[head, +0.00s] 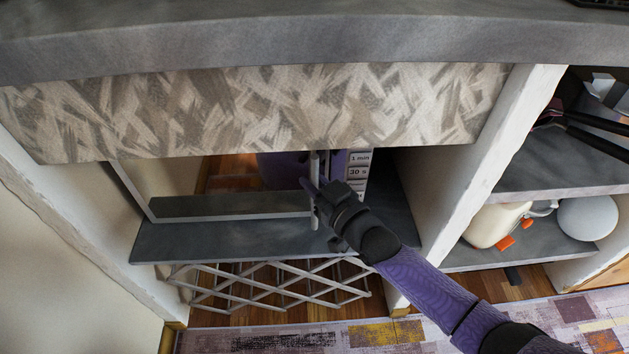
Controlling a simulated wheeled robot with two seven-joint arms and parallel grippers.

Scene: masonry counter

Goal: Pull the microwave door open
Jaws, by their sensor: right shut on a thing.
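The microwave stands on a dark shelf below the counter, its upper part hidden by a patterned panel. Its door (232,206) has a mirror-like window and a dark lower band. The upright, light door handle (315,166) is near the door's right edge, with the button panel (358,172) to the right of it. The door looks closed or nearly so; I cannot tell if there is a small gap. My right gripper (316,200) reaches in from the lower right and is shut on the handle, partly hiding its lower part. My left gripper is not in view.
The patterned panel (270,110) hangs under the grey counter (300,45) just above my gripper. A white partition (485,150) stands on the right, with shelves holding a cream pot (495,225) beyond it. A lattice rack (270,285) is below the dark shelf (225,240).

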